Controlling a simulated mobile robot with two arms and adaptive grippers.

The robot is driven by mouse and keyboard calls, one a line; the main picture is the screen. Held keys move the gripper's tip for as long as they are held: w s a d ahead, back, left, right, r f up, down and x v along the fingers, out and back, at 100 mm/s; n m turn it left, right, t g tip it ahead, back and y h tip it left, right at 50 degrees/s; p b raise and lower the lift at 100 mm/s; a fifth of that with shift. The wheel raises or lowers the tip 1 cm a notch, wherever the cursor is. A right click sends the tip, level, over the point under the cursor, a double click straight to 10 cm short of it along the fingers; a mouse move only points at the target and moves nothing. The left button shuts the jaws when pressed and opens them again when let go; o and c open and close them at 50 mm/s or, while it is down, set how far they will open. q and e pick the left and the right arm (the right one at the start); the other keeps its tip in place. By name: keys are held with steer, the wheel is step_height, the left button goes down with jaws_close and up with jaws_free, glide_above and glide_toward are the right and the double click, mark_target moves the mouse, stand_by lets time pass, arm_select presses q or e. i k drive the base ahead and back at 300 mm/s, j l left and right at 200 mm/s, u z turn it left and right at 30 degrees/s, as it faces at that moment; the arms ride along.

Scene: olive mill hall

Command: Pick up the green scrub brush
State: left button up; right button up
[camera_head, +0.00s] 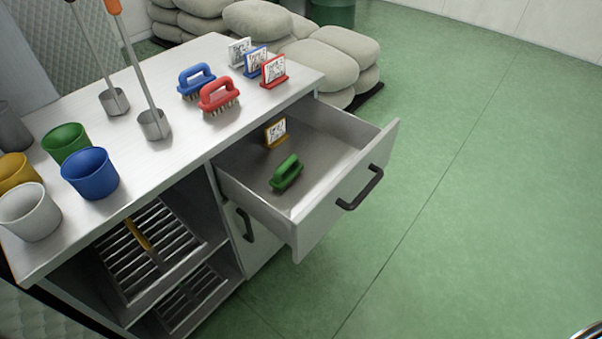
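The green scrub brush (286,173) lies inside the open drawer (318,238) of the metal cabinet. It rests on the drawer floor, toward the front-left part, with its handle up. A small yellow-framed tag (276,132) stands behind it in the same drawer. Neither of my grippers can be made out; only a small dark and shiny part shows at the bottom right corner, and I cannot tell what it is.
On the cabinet top (190,129) stand a blue brush (196,80), a red brush (219,95), several framed tags, cups and long-handled scoops. Slatted shelves (150,250) are below left. Stuffed sacks (325,65) lie behind. The green floor (470,200) at right is clear.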

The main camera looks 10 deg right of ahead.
mark_target(285, 174)
steer(key=u, duration=2.3)
steer(key=z, duration=0.5)
steer(key=j+z, duration=0.1)
steer(key=z, duration=0.35)
steer(key=k+z, duration=0.1)
steer(key=z, duration=1.35)
steer(key=i+j+z, duration=0.35)
steer(key=i, duration=0.25)
